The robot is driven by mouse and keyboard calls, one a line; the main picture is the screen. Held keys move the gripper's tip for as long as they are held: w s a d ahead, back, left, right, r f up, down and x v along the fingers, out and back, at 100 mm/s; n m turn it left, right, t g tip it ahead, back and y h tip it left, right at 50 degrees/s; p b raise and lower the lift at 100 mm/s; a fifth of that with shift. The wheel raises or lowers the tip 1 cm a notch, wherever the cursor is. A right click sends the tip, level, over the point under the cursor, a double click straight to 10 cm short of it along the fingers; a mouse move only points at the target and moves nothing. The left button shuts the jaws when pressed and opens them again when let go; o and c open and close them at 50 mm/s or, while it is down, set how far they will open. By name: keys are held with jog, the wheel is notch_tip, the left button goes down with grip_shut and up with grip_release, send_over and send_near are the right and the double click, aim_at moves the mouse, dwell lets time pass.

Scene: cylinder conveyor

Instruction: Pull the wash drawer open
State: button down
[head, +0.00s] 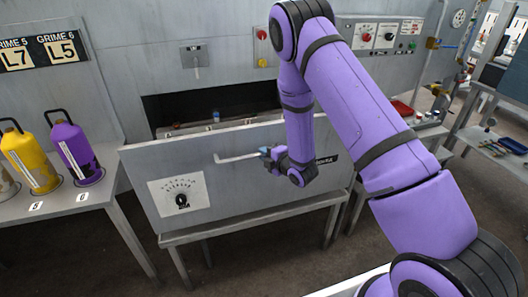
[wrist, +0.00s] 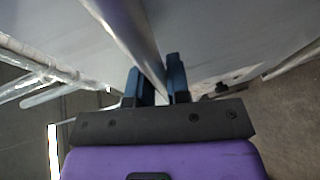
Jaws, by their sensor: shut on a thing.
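The wash drawer (head: 235,180) has a wide grey front panel with a dial on a white plate at its left and a dark label at its right. The panel stands out from the dark opening (head: 180,106) in the wall unit behind it, so the drawer is at least partly out. Its bar handle (head: 232,159) runs across the upper middle. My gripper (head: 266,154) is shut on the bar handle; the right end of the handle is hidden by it. In the wrist view the handle (wrist: 132,35) passes between the two dark fingers (wrist: 157,82).
A table at left carries a yellow bottle (head: 30,160) and a purple bottle (head: 75,150) on numbered spots. A grey stand (head: 255,222) is below the drawer front. A shelf with trays (head: 495,143) is at right. Dark floor (head: 275,260) is open in front.

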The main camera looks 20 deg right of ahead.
jog(key=shift+s, duration=0.25)
jog(key=c, duration=1.1)
grip_release()
jog(key=shift+s, duration=0.1)
jog(key=v, duration=1)
jog(key=shift+s+d, duration=0.2)
jog(key=shift+s, duration=0.05)
jog(key=shift+w+r, duration=0.1)
jog(key=shift+r, duration=0.05)
